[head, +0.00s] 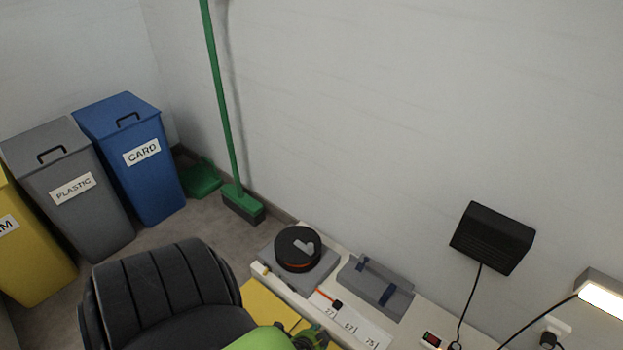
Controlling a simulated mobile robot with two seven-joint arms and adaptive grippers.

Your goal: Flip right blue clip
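A grey case (372,291) lies on the white bench near the wall, right of the bottom middle of the head view. It has two dark blue clips. The left blue clip (363,263) is at the case's upper left edge. The right blue clip (386,296) lies across the case's right part; it is too small to tell whether it is latched or raised.
A black round device (298,250) stands left of the case. A white numbered strip (348,322) lies in front. A red switch (432,340) and cables are to the right, below a black wall box (492,238). A black ribbed seat back (165,295) and green broom (224,120) stand left.

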